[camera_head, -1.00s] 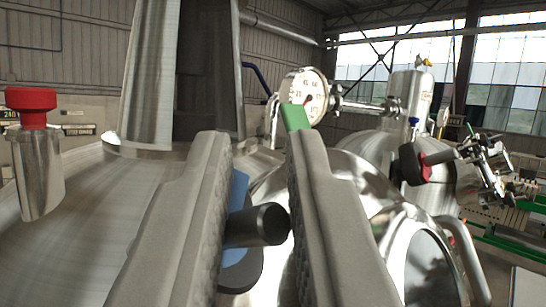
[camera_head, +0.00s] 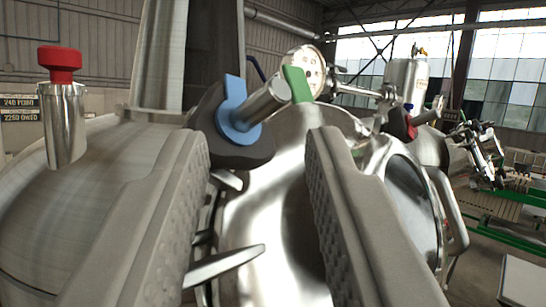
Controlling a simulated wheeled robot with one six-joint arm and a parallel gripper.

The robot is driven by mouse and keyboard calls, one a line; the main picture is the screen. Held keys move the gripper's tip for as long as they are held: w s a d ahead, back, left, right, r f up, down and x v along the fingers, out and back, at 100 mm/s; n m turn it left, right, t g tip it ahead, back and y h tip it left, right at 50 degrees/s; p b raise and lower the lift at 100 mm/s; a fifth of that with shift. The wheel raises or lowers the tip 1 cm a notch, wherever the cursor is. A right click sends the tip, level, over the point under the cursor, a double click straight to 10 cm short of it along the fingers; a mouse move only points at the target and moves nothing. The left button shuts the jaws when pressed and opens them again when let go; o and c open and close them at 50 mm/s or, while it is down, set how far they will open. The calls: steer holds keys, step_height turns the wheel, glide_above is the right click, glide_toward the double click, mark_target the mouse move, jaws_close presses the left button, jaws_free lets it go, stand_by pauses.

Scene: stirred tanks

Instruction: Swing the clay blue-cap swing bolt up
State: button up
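The blue-cap swing bolt (camera_head: 234,108) shows in the head camera view as a blue collar on a dark, rounded piece, with a grey cylindrical rod pointing up and right. It stands at the rim of the shiny metal tank. My gripper (camera_head: 255,140) is open, its two grey fingers wide apart with nothing between the pads. The bolt's head is above and beyond the fingertips, nearer the left one. The left finger hides part of the bolt's lower side. Whether either finger touches it I cannot tell.
A red-capped metal post (camera_head: 63,110) stands at the left on the tank lid. A green tab (camera_head: 298,84) and a round dial gauge (camera_head: 305,66) are behind the right fingertip. A pointed metal handle (camera_head: 225,265) sticks out low between the fingers. More fittings stand right.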

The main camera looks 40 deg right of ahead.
steer(key=s+r+v, duration=0.1)
steer(key=v, duration=1.1)
steer(key=shift+s, duration=0.25)
